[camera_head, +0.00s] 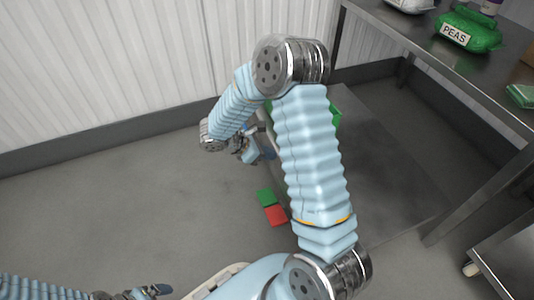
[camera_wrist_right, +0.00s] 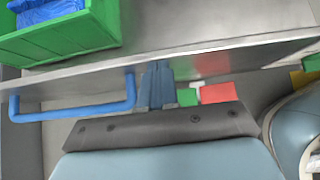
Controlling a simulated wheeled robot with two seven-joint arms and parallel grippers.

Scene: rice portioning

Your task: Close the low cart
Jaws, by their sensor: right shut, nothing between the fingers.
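The low cart shows in the head view as a low grey steel top (camera_head: 385,160) near the floor, partly beneath the table and partly out to its left. In the right wrist view its steel edge (camera_wrist_right: 215,58) crosses the picture, with a blue bar handle (camera_wrist_right: 75,113) below it. My right gripper (camera_wrist_right: 157,85) is shut and empty beside the right end of the handle; I cannot tell if they touch. In the head view my right gripper (camera_head: 250,152) is small and low at the cart's left side. My left gripper (camera_head: 150,292) is at the bottom left, its opening unclear.
A green crate (camera_wrist_right: 75,45) with blue contents sits on the cart. Red (camera_head: 276,215) and green (camera_head: 266,197) patches show beside the cart. The steel table (camera_head: 420,35) holds a green PEAS bag (camera_head: 470,33). The floor at left is clear up to the wall.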

